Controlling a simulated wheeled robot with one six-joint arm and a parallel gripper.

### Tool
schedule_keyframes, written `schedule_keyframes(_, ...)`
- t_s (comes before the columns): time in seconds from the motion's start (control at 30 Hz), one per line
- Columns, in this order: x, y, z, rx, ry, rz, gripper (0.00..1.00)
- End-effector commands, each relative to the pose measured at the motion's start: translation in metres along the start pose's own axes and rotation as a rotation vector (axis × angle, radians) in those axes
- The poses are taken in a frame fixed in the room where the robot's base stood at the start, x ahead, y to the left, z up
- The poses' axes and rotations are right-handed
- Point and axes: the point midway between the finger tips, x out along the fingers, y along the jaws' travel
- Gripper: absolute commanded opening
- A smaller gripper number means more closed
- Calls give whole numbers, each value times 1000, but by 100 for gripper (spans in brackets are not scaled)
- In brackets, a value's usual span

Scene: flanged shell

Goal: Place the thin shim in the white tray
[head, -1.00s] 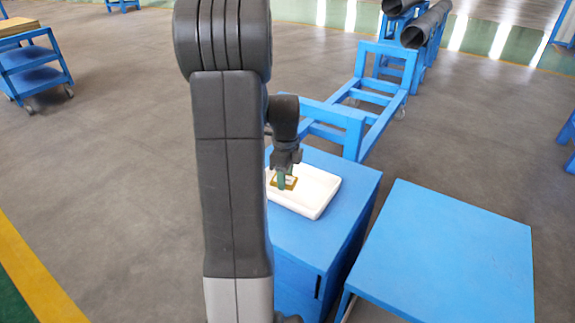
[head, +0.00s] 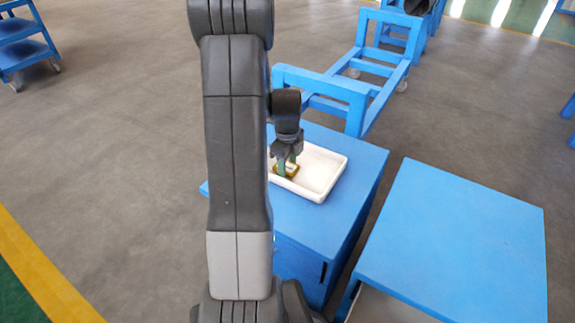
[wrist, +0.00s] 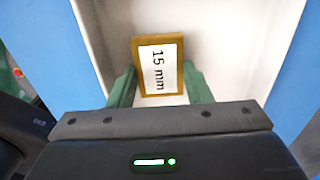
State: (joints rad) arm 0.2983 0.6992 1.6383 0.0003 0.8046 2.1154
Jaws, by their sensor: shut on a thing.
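A flat shim (wrist: 141,68) with a brass-coloured edge and a white label reading "15 mm" is between the green fingers of my gripper (wrist: 159,80) in the wrist view. My gripper is shut on it. In the head view the shim (head: 291,174) shows yellow at the fingertips of my gripper (head: 286,169). It is over or inside the left part of the white tray (head: 325,183); I cannot tell whether it touches the tray floor. My arm hides the tray's left end. The white tray (wrist: 235,50) fills the background behind the shim in the wrist view.
The tray stands on a blue cabinet (head: 330,228). A blue table (head: 460,245) stands to the right, past a narrow gap. A blue frame cart (head: 345,95) is behind the cabinet. A blue trolley (head: 22,50) is far left. Open grey floor lies to the left.

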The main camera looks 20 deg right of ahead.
Motion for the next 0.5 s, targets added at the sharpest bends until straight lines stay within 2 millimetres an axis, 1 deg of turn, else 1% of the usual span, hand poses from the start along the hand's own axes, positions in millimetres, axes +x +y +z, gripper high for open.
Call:
schedule_keyframes(0.03,4,0,0,0,0,0,19)
schedule_keyframes(0.23,3,0,0,0,-1,-1,19)
schedule_keyframes(0.37,7,0,0,-1,0,-1,19)
schedule_keyframes(0.4,6,0,0,0,0,-1,49)
schedule_keyframes(0.5,6,0,0,0,0,-1,67)
